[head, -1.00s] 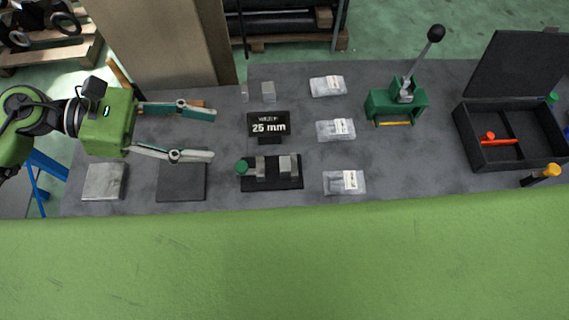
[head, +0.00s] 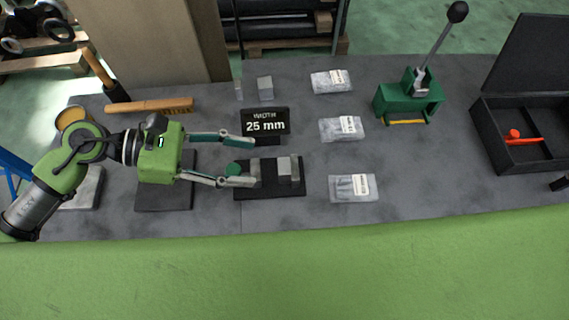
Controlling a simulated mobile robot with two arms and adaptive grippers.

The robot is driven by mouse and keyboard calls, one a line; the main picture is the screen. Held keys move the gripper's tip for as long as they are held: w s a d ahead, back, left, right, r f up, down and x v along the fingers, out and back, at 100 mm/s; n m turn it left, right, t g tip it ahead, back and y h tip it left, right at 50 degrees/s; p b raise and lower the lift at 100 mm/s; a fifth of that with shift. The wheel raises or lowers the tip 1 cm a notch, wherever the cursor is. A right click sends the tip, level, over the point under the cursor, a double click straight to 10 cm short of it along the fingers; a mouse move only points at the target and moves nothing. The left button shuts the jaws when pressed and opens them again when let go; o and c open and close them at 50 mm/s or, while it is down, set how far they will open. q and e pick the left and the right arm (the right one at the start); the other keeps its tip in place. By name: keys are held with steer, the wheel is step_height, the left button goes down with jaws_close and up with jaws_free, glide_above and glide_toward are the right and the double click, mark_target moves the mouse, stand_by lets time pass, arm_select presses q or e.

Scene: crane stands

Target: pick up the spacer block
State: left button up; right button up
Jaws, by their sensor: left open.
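Two small grey blocks stand at the back of the table, a narrow one (head: 239,90) and a wider one (head: 265,88); I cannot tell which is the spacer block. A black fixture (head: 270,191) with grey jaws (head: 288,168) and a green knob (head: 233,169) sits in front of a black sign (head: 265,122) reading 25 mm. My left gripper (head: 251,162) is open, its fingers pointing right. My right gripper is not in view.
Three clear bags (head: 340,128) lie right of the fixture. A green lever press (head: 408,97) and an open black case (head: 492,135) stand farther right. A wooden-handled brush (head: 150,105) lies behind my left arm. A dark plate (head: 165,195) lies below it.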

mark_target(282, 166)
arm_select(q)
steer(key=shift+x, duration=0.8)
steer(key=shift+d+p, duration=0.25)
steer(key=shift+p, duration=0.1)
steer(key=p+x, duration=0.2)
steer(key=x, duration=0.2)
steer(key=shift+d, duration=0.15)
steer(key=shift+d+f, duration=0.15)
steer(key=shift+f, duration=0.1)
steer(key=c, duration=1.2)
